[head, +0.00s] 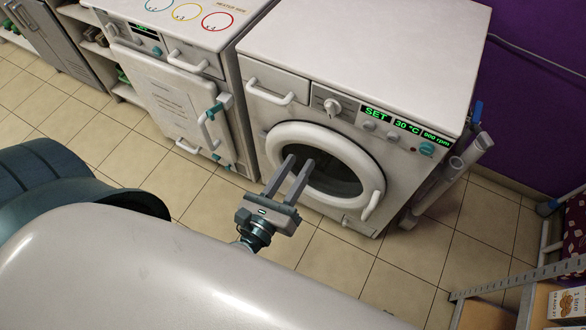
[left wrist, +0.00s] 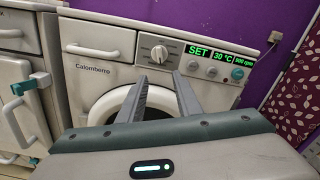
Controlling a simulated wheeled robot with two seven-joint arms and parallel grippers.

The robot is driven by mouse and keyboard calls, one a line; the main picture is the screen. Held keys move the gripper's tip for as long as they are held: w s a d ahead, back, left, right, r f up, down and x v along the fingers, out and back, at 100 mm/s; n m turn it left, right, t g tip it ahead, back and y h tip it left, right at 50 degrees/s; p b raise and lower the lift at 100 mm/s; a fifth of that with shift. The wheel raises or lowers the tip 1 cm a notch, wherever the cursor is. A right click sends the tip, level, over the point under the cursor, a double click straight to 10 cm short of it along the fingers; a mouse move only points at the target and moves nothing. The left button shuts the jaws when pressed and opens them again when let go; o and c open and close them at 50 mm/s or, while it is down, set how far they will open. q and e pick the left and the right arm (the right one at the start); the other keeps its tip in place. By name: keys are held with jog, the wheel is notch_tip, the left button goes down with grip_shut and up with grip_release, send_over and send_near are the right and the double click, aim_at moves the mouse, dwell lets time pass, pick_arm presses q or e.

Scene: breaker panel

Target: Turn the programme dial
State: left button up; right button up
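The programme dial (head: 332,106) is a round white knob on the front panel of the white washing machine (head: 372,40), left of the green SET display (head: 376,113). In the left wrist view the dial (left wrist: 159,53) shows above and between my fingers. My left gripper (head: 299,162) is open and empty, with its two grey fingers in front of the round door, below the dial and apart from it. The fingers also show in the left wrist view (left wrist: 162,82). My right gripper is in neither view.
The washer door (head: 286,129) is closed, with a white handle (head: 371,206). A drawer handle (head: 268,93) is left of the dial; small buttons and a teal knob (head: 427,149) are right. Another appliance (head: 165,98) stands left. Pipes (head: 446,178) run along the washer's right. Tiled floor in front is clear.

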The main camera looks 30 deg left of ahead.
pick_arm(q)
jog(key=shift+s, duration=0.7)
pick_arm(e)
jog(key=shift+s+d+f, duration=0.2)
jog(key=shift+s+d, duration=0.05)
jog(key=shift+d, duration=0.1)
pick_arm(q)
notch_tip(320, 180, down, 27)
jog(key=s+a+n+g, duration=0.25)
jog(key=n+g, duration=0.45)
jog(key=n, duration=0.8)
jog(key=s+f+n+g, duration=0.2)
jog(key=s+f+n, duration=0.2)
jog(key=f+n, duration=0.3)
jog(key=s+f+n+g+p, duration=0.1)
jog(key=s+f+n+g, duration=0.2)
jog(key=f+n, duration=0.5)
notch_tip(320, 180, down, 3)
jog(key=shift+s+d+f+g+h, duration=0.15)
jog(key=shift+s+g+h, duration=0.15)
jog(key=shift+s, duration=0.5)
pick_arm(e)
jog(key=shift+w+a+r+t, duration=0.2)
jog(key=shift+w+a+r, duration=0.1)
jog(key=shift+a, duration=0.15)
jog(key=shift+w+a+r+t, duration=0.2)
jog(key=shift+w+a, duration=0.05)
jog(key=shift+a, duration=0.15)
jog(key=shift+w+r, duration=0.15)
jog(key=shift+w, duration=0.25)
